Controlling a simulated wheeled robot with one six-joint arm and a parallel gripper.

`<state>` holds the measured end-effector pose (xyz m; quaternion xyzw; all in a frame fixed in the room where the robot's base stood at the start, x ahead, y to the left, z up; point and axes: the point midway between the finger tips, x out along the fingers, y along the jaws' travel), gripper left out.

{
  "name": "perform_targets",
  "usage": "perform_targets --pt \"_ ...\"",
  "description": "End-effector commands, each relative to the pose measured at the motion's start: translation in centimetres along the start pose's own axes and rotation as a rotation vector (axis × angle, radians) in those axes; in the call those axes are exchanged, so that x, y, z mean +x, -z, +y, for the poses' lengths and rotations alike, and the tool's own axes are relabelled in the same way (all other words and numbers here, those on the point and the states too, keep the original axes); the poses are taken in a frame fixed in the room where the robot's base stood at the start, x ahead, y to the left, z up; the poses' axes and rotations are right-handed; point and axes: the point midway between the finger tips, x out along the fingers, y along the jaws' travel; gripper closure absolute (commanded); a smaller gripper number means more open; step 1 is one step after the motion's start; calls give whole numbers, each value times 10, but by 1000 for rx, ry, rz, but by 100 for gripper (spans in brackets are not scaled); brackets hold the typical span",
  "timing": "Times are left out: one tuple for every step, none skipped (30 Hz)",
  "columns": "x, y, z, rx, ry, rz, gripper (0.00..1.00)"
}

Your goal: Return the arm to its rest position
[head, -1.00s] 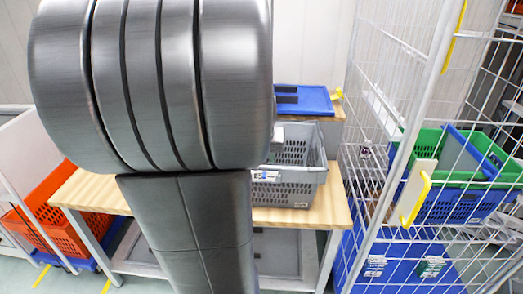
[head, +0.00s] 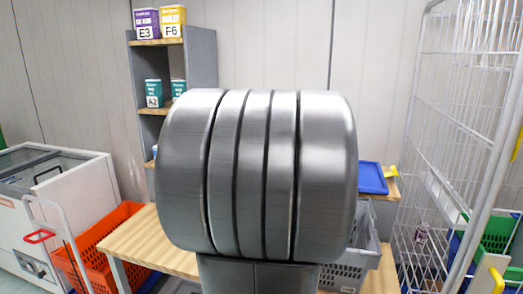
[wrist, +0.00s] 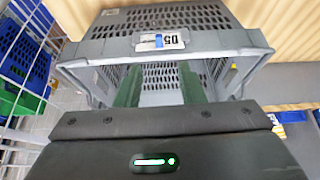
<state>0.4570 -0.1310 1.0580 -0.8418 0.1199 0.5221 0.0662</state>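My gripper (wrist: 161,72) shows in the wrist view with its two green fingers apart and nothing between them. It points toward a grey perforated tote (wrist: 215,40) labelled D5. I cannot tell whether the fingers touch the tote. In the head view, my arm's large grey links fill the middle and hide my gripper. The grey tote (head: 352,262) shows partly behind them, on a wooden table (head: 150,240).
A white mesh cage (head: 455,110) stands at the right with green and blue crates. An orange tote (head: 100,235) and a white chest freezer (head: 85,190) stand at the left. A shelf (head: 203,60) with small tubs and a blue lid (head: 371,178) are behind.

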Motion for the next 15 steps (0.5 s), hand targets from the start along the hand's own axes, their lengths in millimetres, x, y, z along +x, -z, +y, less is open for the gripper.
perform_targets --pt "9 -1 0 0 -1 -5 65" --pt "14 -1 0 0 -1 -5 65" --pt "20 -1 0 0 -1 -4 65" --pt "25 -1 0 0 -1 -4 65" --pt "30 -1 0 0 -1 -5 65" --pt "36 -1 0 0 -1 -4 65" --pt "41 -1 0 0 -1 -5 65" --pt "45 -1 0 0 0 -4 65" --pt "51 -1 0 0 -1 -5 65" --pt "56 -1 0 0 0 -5 65" --pt "60 -1 0 0 0 -4 65" --pt "66 -1 0 0 0 -5 65" --pt "70 -1 0 0 0 -4 65" --pt "74 -1 0 0 0 -4 65" --pt "80 -1 0 -1 0 -4 65"
